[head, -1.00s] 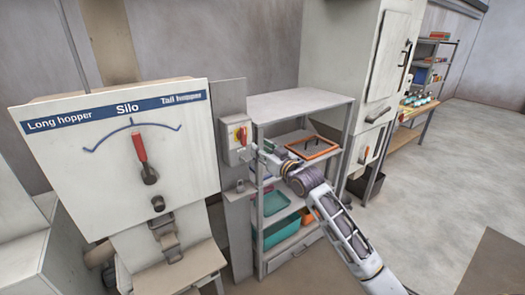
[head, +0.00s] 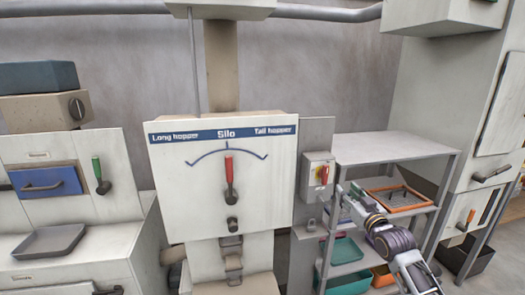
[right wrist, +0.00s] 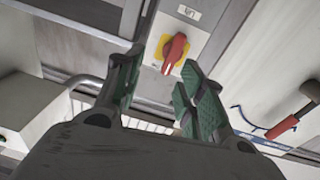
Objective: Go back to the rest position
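My right gripper (head: 345,200) is just right of and below the switch box (head: 318,178) in the head view. In the right wrist view its green-padded fingers (right wrist: 163,88) are apart with nothing between them. The box's red rotary switch on a yellow plate (right wrist: 175,52) lies beyond the fingertips, apart from them. The selector panel (head: 190,185) stands left of the box. Its red lever (head: 229,178) points up at "Silo", and part of it shows in the right wrist view (right wrist: 290,122). My left gripper is not in view.
A grey shelf rack (head: 395,147) with an orange-rimmed tray (head: 397,208) and teal bins (head: 343,250) is close behind my right arm. Left of the panel is a machine with a green lever (head: 101,176), a blue drawer (head: 45,181) and a grey tray (head: 48,241). A tall cabinet is at right.

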